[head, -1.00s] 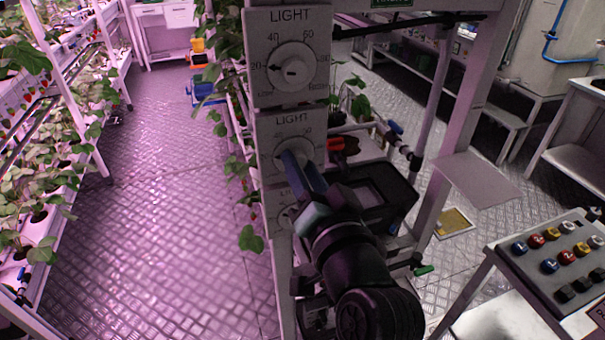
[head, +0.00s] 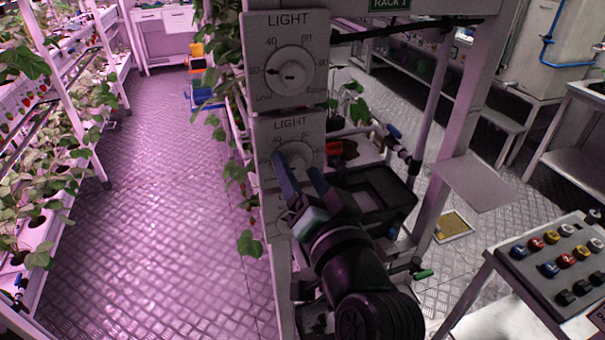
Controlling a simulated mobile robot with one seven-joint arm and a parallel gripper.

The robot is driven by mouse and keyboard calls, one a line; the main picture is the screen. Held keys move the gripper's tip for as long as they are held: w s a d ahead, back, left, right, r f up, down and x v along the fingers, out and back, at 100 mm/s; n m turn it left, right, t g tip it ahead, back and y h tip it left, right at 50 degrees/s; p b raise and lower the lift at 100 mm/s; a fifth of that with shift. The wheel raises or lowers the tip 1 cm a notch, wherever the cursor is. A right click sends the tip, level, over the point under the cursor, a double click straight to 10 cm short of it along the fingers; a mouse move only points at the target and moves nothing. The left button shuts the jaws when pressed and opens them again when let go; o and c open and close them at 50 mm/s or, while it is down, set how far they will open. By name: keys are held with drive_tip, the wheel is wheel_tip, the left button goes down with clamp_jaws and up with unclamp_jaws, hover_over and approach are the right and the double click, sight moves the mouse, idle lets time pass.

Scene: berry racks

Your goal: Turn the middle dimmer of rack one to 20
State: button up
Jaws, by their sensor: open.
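The middle dimmer (head: 290,130) is a grey LIGHT panel on the post of rack one, below a matching top dimmer (head: 286,60). The middle dimmer's round knob (head: 299,153) is partly covered by my gripper, so its pointer setting is hidden. My gripper (head: 300,172) is open, with its two blue fingers apart at the knob's lower front. I cannot tell whether they touch the knob. The top dimmer's pointer faces left, near 20.
A RACK 1 sign (head: 388,4) hangs at the top. A dark tray (head: 372,190) sits right of my gripper. A button console (head: 560,262) stands at the lower right. Plant shelves (head: 60,150) line the left, with clear metal floor (head: 170,200) between.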

drive_tip(key=b+v, duration=0.1)
drive_tip(key=v, duration=1.2)
